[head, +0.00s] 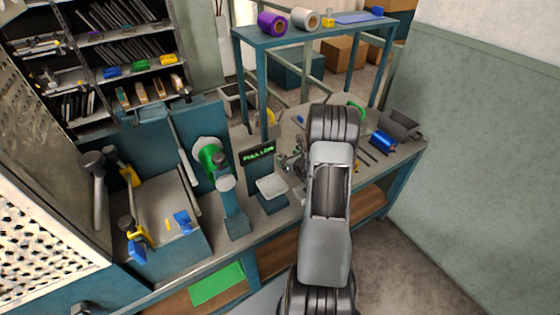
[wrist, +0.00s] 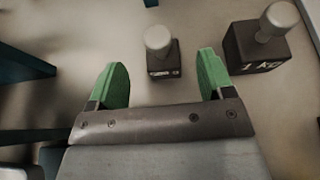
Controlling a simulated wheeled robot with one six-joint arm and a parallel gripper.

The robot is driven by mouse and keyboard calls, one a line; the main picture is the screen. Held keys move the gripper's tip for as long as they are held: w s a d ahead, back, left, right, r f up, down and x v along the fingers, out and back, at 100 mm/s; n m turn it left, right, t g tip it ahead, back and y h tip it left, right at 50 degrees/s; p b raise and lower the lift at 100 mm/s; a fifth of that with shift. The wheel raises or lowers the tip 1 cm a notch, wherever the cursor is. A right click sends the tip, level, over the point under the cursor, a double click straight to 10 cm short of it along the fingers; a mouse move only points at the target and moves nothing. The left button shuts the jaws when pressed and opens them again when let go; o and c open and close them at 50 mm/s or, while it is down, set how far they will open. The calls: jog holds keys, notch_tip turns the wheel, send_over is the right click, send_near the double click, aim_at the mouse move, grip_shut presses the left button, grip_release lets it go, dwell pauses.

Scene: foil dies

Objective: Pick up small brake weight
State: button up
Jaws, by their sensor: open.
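The small brake weight (wrist: 163,57) shows in the wrist view as a dark block with a pale round knob on top, standing upright on the bench. A label on its front is too small to read surely. My gripper (wrist: 163,80) is open, with its two green fingertips apart on either side of the small weight's near edge. The fingers do not touch it. A larger dark weight (wrist: 257,48) marked 1 KG stands to the right, also with a pale knob. In the head view my arm hides the gripper and both weights.
The bench (head: 400,158) carries a blue roll (head: 383,141) and a grey scoop-like bin (head: 399,125) at its right end. A scale with a green-lit display (head: 258,154) stands left of my arm. Teal legs of a raised shelf (head: 310,33) rise behind.

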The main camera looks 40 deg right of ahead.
aim_at(284, 156)
jog(key=shift+p+x, duration=0.3)
jog(key=shift+x, duration=2.15)
jog(key=shift+f, duration=0.1)
jog(key=shift+c, duration=0.4)
jog(key=c, duration=1.2)
jog(key=shift+c, duration=0.2)
jog(key=shift+r, duration=0.2)
